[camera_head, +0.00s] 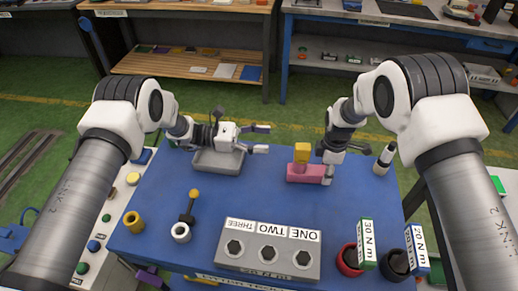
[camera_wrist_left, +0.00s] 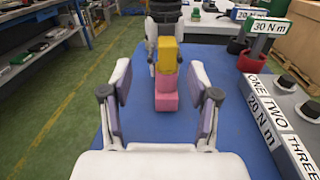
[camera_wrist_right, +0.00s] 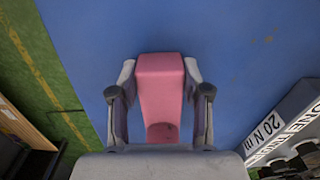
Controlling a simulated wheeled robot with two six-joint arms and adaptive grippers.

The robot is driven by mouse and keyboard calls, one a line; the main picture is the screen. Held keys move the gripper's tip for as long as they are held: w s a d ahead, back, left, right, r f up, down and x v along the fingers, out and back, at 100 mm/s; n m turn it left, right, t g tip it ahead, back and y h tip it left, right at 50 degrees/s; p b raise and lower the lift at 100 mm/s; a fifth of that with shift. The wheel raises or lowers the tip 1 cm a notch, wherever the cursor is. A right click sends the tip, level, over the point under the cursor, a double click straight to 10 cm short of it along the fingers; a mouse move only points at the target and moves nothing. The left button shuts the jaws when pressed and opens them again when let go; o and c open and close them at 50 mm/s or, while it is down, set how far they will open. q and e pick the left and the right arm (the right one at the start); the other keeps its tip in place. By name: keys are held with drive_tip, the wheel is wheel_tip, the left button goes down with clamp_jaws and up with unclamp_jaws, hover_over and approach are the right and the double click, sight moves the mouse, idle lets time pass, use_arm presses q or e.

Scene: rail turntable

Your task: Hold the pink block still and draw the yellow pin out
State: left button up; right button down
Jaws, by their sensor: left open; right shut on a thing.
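The pink block (camera_head: 303,174) lies on the blue table at right of centre. The yellow pin (camera_head: 302,152) stands up at the block's left part; its lower end is hidden. In the left wrist view the yellow pin (camera_wrist_left: 167,55) shows straight ahead, above the pink block (camera_wrist_left: 167,102). My right gripper (camera_head: 328,172) is shut on the block's right end. In the right wrist view the pink block (camera_wrist_right: 160,88) is between the fingers, with a dark round mark near the palm. My left gripper (camera_head: 262,139) is open and empty, left of the pin and apart from it.
A grey tray (camera_head: 218,163) lies under my left gripper. A grey socket block (camera_head: 268,249) labelled ONE, TWO, THREE stands at the front. Red (camera_head: 349,260) and black cups are at front right. A white bottle (camera_head: 385,158) stands at right. The table's middle is clear.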

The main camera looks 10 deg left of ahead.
sight(302, 152)
use_arm(q)
drive_tip(key=shift+n, duration=0.3)
drive_tip(key=d+f, duration=0.1)
drive_tip(key=d, duration=0.3)
drive_tip(key=d+f, duration=0.1)
drive_tip(key=d, duration=0.2)
drive_tip(key=d+f, duration=0.1)
drive_tip(key=d, duration=0.3)
drive_tip(key=shift+s+d, duration=0.3)
drive_tip(key=shift+s, duration=0.1)
clamp_jaws()
